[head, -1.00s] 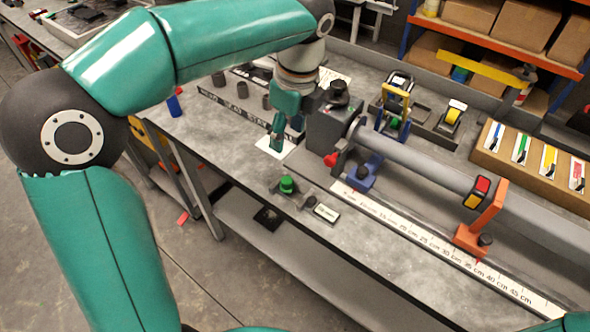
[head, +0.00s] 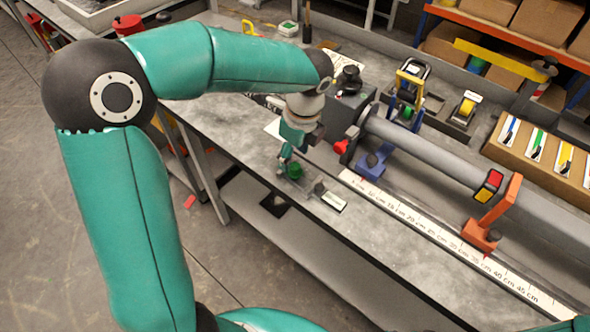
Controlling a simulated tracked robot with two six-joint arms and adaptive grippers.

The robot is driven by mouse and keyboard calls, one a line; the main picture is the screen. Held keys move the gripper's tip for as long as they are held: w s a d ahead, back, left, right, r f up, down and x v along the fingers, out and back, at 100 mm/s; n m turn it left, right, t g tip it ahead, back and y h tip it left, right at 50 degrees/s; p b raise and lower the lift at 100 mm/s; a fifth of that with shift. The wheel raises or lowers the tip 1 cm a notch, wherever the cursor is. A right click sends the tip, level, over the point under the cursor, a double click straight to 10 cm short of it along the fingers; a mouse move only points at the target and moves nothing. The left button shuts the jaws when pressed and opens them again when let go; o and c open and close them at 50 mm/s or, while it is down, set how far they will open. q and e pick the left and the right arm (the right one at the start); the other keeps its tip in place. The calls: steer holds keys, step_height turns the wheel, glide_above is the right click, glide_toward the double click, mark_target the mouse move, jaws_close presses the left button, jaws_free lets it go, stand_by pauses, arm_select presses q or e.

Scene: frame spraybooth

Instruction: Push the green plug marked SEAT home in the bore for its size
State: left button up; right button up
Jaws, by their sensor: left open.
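The green plug (head: 294,171) stands in a small grey fixture near the front edge of the bench. Its SEAT marking is too small to read here. My left gripper (head: 289,158) is open, with its fingers pointing down just above and beside the green plug. I cannot tell whether a finger touches it. The bore under the plug is hidden. A small dark knob (head: 319,189) and a white label plate (head: 333,202) lie to the right of the plug. My right gripper is not in view.
A long grey tube (head: 430,150) lies along the bench behind a white centimetre scale (head: 440,235). A red knob (head: 341,147) and a blue clamp (head: 371,165) stand close right of my left gripper. An orange stop (head: 490,215) stands farther right.

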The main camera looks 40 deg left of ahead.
mark_target(296, 166)
arm_select(q)
steer(key=f, duration=0.3)
steer(key=shift+s+d+f, duration=0.15)
steer(key=shift+d+f, duration=0.15)
steer(key=shift+f, duration=0.1)
steer(key=shift+a+f, duration=0.1)
steer(key=shift+f, duration=0.3)
steer(key=c, duration=0.9)
steer(key=shift+r, duration=0.1)
